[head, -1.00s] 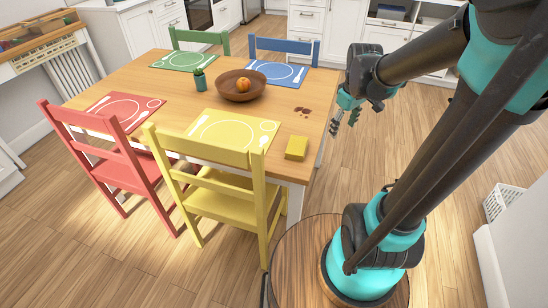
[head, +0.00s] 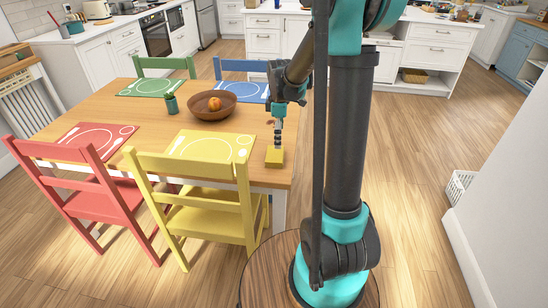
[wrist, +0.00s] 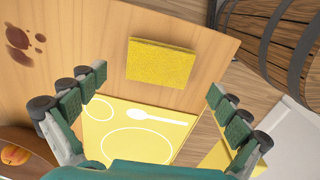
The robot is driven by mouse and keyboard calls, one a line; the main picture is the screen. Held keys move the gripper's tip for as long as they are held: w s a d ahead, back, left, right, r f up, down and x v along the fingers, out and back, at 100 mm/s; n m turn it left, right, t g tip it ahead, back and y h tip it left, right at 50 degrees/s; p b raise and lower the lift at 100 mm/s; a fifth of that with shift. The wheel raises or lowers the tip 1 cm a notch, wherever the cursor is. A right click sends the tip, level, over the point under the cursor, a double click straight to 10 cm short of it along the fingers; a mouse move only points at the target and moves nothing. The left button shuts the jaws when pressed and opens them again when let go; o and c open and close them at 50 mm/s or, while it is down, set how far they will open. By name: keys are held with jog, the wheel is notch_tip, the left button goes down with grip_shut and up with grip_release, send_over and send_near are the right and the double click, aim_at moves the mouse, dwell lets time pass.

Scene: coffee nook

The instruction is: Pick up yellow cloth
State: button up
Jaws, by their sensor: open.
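The yellow cloth (head: 274,158) looks like a folded block and lies flat on the wooden table near its right front corner. In the wrist view the cloth (wrist: 160,62) lies ahead of my fingers, beyond the yellow placemat (wrist: 140,135). My gripper (head: 278,138) is above the cloth, pointing down. In the wrist view my gripper (wrist: 158,97) is open and empty, with its fingers spread wider than the cloth. The cloth is not between the fingertips in that view. The exact height of the fingers above it is hard to tell.
A brown bowl (head: 212,106) with an orange fruit and a small potted plant (head: 171,103) stand on the table (head: 110,108). Dark stains (wrist: 20,42) mark the wood. A yellow chair (head: 205,210) and a red chair (head: 95,195) stand at the near side.

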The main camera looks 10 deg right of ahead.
aim_at(278, 154)
notch_tip(278, 154, down, 3)
jog(key=shift+r, duration=0.1)
jog(key=shift+a+f, duration=0.15)
jog(key=shift+f, duration=1.2)
jog(key=shift+a+f, duration=0.1)
jog(key=shift+f, duration=1.2)
jog(key=c, duration=0.7)
